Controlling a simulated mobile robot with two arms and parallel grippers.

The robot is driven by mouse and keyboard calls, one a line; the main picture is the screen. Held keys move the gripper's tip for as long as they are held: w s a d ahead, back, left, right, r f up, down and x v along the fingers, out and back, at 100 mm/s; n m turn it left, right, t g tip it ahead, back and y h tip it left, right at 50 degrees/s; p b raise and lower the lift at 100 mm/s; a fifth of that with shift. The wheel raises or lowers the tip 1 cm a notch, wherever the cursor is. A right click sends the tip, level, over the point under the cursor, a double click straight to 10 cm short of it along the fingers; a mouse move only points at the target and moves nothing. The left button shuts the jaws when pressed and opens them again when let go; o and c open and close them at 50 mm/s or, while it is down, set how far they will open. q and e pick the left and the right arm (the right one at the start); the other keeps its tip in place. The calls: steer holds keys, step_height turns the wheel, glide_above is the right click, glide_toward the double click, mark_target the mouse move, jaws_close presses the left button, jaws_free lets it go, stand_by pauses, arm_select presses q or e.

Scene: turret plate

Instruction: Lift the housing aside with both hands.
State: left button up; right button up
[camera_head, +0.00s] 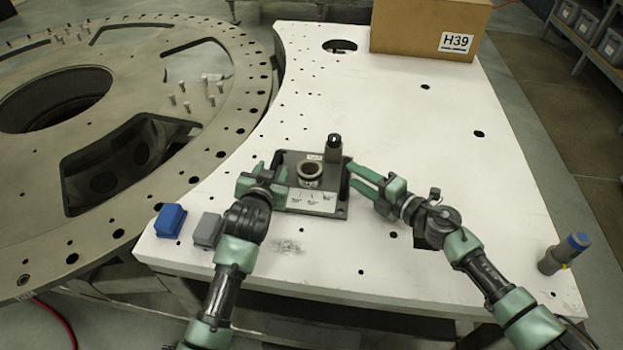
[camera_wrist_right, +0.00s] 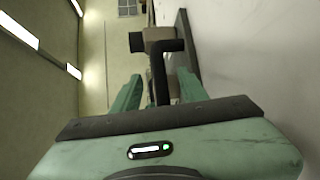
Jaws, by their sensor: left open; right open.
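The housing (camera_head: 328,188), a dark grey block with a round collar, an upright cylinder at its back and a white label plate, sits on the white table. My left gripper (camera_head: 281,176) is open at the housing's left side. Its fingers are beside that edge, and whether they touch is unclear. My right gripper (camera_head: 351,173) is open at the right side, its fingertips close to the edge. In the right wrist view, a dark bar-like handle of the housing (camera_wrist_right: 163,70) shows between the two spread green fingers of this gripper (camera_wrist_right: 158,88), with no visible grip on it.
The white table (camera_head: 420,130) has free room right of and behind the housing. A cardboard box marked H39 (camera_head: 415,25) stands at the back. A blue block (camera_head: 170,221) and a grey block (camera_head: 207,230) lie front left.

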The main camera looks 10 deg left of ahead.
mark_target(274, 162)
arm_select(q)
steer(key=x, duration=0.4)
steer(key=shift+w+a, duration=0.1)
arm_select(e)
steer(key=x, duration=0.4)
arm_select(q)
jaws_close()
arm_select(e)
jaws_close()
stand_by(0.7)
arm_select(q)
steer(key=shift+w+r, duration=0.15)
steer(key=shift+r, duration=0.25)
arm_select(e)
steer(key=shift+w+a+r, duration=0.1)
steer(key=shift+w+r, duration=0.1)
steer(key=shift+r, duration=0.15)
